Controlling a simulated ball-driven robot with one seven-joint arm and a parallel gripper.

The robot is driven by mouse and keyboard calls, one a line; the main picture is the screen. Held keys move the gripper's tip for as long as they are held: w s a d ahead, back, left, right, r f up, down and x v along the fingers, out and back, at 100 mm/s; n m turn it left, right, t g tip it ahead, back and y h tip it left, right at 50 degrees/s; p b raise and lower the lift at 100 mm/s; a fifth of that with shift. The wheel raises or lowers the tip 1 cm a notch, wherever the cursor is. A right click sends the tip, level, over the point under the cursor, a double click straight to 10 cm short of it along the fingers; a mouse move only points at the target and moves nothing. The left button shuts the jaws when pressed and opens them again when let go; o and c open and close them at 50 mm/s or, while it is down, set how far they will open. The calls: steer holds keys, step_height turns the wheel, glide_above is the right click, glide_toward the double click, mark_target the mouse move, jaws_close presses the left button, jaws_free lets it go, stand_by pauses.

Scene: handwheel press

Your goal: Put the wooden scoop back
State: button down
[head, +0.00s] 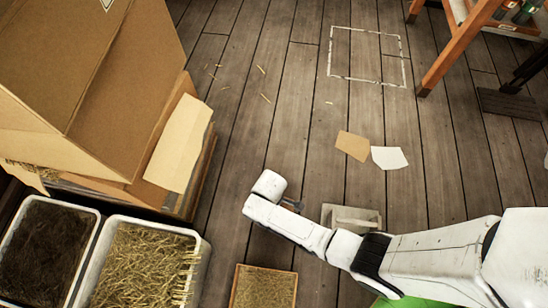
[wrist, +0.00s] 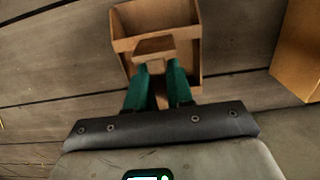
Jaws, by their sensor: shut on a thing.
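In the wrist view my gripper (wrist: 158,68) has its two green fingers closed on a small brown wooden piece (wrist: 155,47), which I take for the wooden scoop. Just behind and around it is an open wooden box shape (wrist: 155,16) with raised walls. I cannot tell whether this is part of the scoop or a separate holder. In the head view my arm reaches in from the right, and its links hide the fingers and the scoop.
A big cardboard box (head: 95,70) stands at left, beside a dark-filled bin (head: 92,214) and a straw bin (head: 150,227). A straw-filled tray (head: 237,285) and a pale block (head: 352,211) lie near my arm. Orange bench legs (head: 447,62) stand upper right; the floor's white outline (head: 331,50) is empty.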

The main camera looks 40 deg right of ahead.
steer(key=shift+f, duration=0.2)
steer(key=c, duration=1)
jaws_free()
steer(key=shift+r, duration=0.1)
step_height(320, 180, up, 12)
steer(key=p, duration=0.7)
steer(key=shift+w+a, duration=0.2)
steer(key=shift+w, duration=0.05)
steer(key=shift+r, duration=0.15)
steer(key=s+d+r+m, duration=0.2)
steer(key=s+d+r, duration=0.1)
steer(key=r, duration=0.4)
steer(key=s+d+r+m+t, duration=0.1)
steer(key=s+d+r+m, duration=0.1)
steer(key=r, duration=0.5)
steer(key=s+d+r+m, duration=0.3)
steer(key=s+r, duration=0.3)
steer(key=r, duration=0.1)
steer(key=shift+d+m, duration=0.3)
steer(key=shift+d, duration=0.05)
steer(key=shift+s, duration=0.1)
